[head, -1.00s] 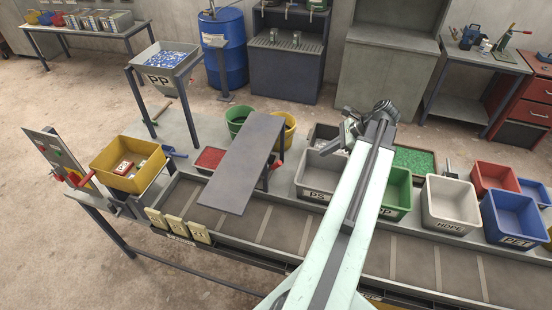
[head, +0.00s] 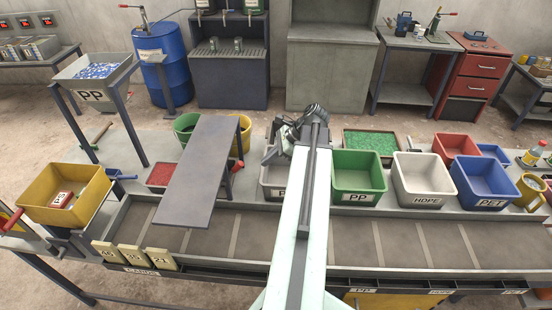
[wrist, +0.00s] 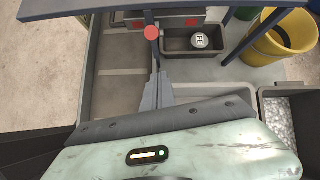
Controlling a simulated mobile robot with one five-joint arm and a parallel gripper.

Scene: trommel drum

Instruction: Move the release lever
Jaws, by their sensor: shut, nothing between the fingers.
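A lever with a red round knob (wrist: 152,33) on a dark stem stands under the edge of the grey sloped plate (wrist: 95,12) in the wrist view. In the head view a red handle (head: 238,166) shows at the right edge of the same plate (head: 200,170); it looks like this lever. My gripper (wrist: 156,76) is shut and empty, its tips just short of the knob in the wrist picture. Whether they touch the stem is unclear. In the head view my gripper (head: 268,157) hangs near the grey PS bin, right of the plate.
A green PP bin (head: 358,182), white HDPE bin (head: 424,188) and blue PET bin (head: 484,190) line the belt to the right. A yellow bin (head: 70,187) stands at the left. Green and yellow buckets (wrist: 284,45) stand behind the plate. The belt in front is clear.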

